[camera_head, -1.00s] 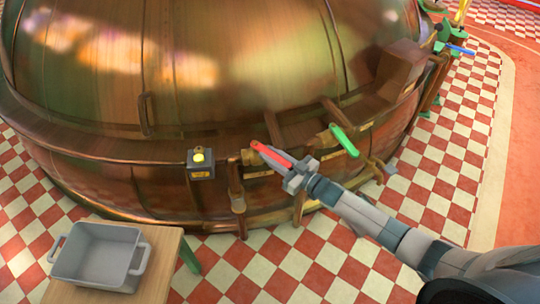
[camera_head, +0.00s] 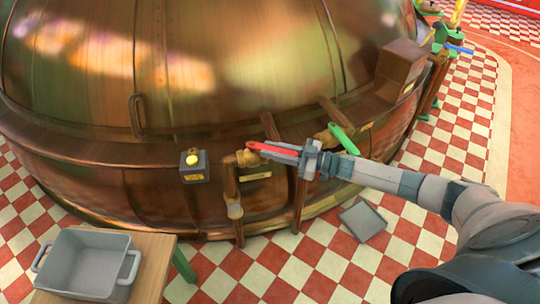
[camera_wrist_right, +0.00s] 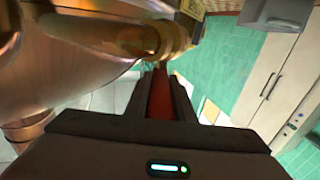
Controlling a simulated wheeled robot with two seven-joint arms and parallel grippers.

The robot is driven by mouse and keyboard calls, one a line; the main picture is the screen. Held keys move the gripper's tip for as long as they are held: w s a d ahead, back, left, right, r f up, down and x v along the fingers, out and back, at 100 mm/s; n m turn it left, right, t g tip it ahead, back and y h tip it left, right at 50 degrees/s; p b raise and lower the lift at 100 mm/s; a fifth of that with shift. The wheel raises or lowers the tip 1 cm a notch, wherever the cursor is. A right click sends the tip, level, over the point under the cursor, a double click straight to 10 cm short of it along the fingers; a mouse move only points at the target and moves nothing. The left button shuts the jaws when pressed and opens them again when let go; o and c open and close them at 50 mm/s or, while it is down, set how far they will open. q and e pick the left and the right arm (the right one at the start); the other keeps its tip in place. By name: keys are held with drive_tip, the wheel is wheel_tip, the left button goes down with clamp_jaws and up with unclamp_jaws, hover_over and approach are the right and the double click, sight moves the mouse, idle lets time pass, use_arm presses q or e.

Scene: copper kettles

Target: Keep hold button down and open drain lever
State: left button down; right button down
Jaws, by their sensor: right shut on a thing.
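The red lever (camera_head: 272,149) sits on a brass valve (camera_head: 249,159) at the front of the copper kettle (camera_head: 200,75). It points right, nearly level in the head view. My right gripper (camera_head: 306,157) is shut on its free end. In the wrist view the red lever (camera_wrist_right: 160,95) lies between the two dark fingers. The yellow button (camera_head: 192,160) is on a small dark box (camera_head: 195,175) left of the valve. Nothing visible touches the button. My left gripper is out of view. Which lever is the drain lever cannot be read from labels.
A green lever (camera_head: 343,139) is on the kettle just behind my right gripper. A grey basin (camera_head: 88,262) stands on a wooden table (camera_head: 153,268) at lower left. A flat grey square (camera_head: 363,221) lies at the checkered floor (camera_head: 290,275) below my arm. Pipes run down the kettle's front.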

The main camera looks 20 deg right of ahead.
sight(296, 154)
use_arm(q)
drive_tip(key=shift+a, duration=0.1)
use_arm(e)
drive_tip(key=c, duration=1.5)
unclamp_jaws()
drive_tip(key=shift+s+d, duration=0.3)
drive_tip(key=shift+d, duration=0.05)
drive_tip(key=b+v, duration=0.1)
drive_tip(key=v, duration=0.4)
drive_tip(key=shift+s+d, duration=0.15)
drive_tip(key=shift+d, duration=0.05)
drive_tip(key=shift+s+d, duration=0.2)
drive_tip(key=shift+s, duration=0.05)
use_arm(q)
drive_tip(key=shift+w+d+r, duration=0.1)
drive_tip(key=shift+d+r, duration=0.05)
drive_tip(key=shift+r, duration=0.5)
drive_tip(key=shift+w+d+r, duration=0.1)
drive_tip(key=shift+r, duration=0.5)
use_arm(e)
drive_tip(key=shift+s+d, duration=0.15)
drive_tip(key=shift+d, duration=0.05)
